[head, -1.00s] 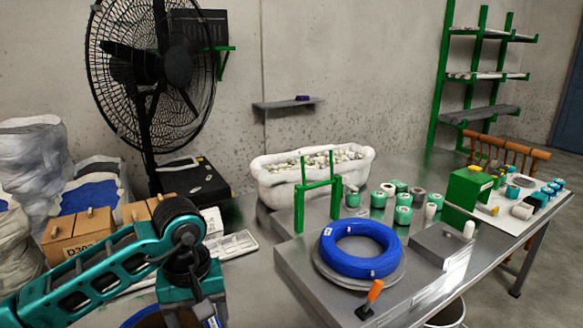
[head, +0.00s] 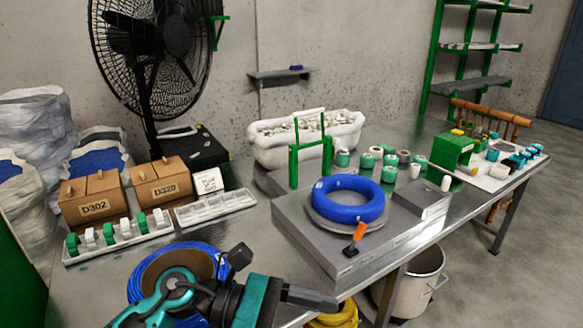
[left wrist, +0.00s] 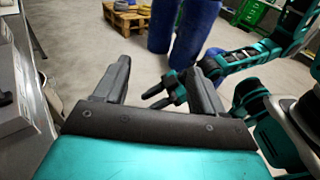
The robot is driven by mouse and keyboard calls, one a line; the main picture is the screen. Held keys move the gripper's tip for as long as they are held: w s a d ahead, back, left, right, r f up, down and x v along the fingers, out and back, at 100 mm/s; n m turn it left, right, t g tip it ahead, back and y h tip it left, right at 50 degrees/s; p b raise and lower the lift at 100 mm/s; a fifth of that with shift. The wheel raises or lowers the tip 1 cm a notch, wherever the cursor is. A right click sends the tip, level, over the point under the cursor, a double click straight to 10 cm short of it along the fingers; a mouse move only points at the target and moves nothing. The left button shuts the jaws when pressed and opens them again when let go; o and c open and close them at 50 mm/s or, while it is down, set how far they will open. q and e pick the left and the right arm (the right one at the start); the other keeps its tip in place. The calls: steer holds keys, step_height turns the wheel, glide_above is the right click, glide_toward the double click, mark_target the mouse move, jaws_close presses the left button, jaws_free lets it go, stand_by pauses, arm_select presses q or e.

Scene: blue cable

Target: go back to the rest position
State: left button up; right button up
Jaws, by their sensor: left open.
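My left gripper (left wrist: 158,85) is open and empty in the left wrist view, its two dark fingers apart over the floor beside the table. In the head view the left gripper (head: 312,299) is low in the middle, near the table's front edge. A blue cable coil (head: 348,199) lies on a round grey plate on the metal platform, apart from the gripper. Another blue cable coil (head: 206,254) lies around a brown core, partly hidden by my left arm. My right gripper (left wrist: 160,97) shows in the left wrist view with its fingers apart, partly behind my left finger.
An orange-handled tool (head: 355,238) stands at the platform's front. A green post frame (head: 311,155) and white tub (head: 306,142) are behind. Brown boxes (head: 92,200) and white trays (head: 215,207) are at left. A white bucket (head: 420,280) stands below the front edge.

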arm_select(q)
steer(key=w+a+r+n+t+h, duration=0.1)
steer(key=w+a+n+t, duration=0.15)
steer(key=n+t, duration=0.65)
steer(key=w+a+r+n+t+h, duration=0.1)
steer(key=w+a+n+t, duration=0.15)
steer(key=n+t, duration=0.75)
steer(key=w+a+f+n+y, duration=0.2)
steer(key=a+f+n+y, duration=0.6)
steer(key=n, duration=1.1)
steer(key=s+a+f+n+g+y, duration=0.2)
steer(key=s+a+f+n+y, duration=0.2)
steer(key=f+n, duration=0.3)
steer(key=s+a+f+n+g+y, duration=0.3)
steer(key=s+a+f+n+y, duration=0.1)
steer(key=s+f+n, duration=0.3)
step_height(320, 180, down, 2)
steer(key=shift+f+n+g+p, duration=0.3)
steer(key=shift+n+p, duration=0.1)
steer(key=shift+n, duration=0.3)
